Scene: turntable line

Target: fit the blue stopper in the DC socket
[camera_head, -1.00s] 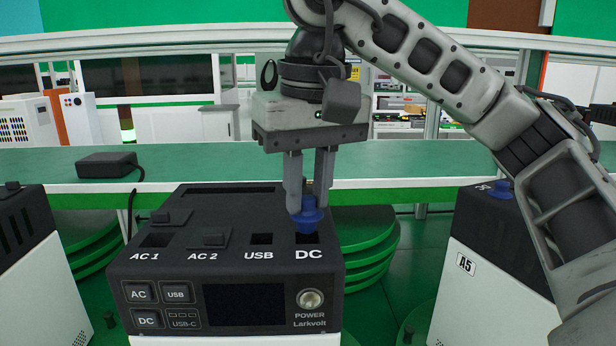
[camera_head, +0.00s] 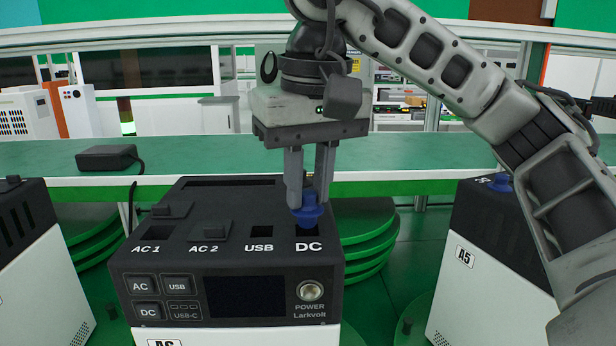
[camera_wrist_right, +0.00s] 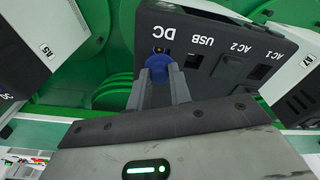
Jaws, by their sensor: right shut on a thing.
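The blue stopper (camera_head: 308,211) is held between the fingertips of my right gripper (camera_head: 309,198), which is shut on it. It is upright at the DC socket (camera_head: 307,232), on the top of the dark power unit (camera_head: 230,190). Its lower end is over the socket's back part, and I cannot tell whether it enters the opening. In the right wrist view the stopper (camera_wrist_right: 164,67) hides much of the socket, and the DC label (camera_wrist_right: 169,36) shows beyond it. My left gripper is not in view.
The USB socket (camera_head: 261,232) is open; AC 1 (camera_head: 150,243) is partly open beside its black cover, and AC 2 (camera_head: 209,232) has a black cover. Another unit marked A5 (camera_head: 470,270) stands right, one more (camera_head: 30,240) left. A black adapter (camera_head: 106,157) lies on the green bench (camera_head: 200,155).

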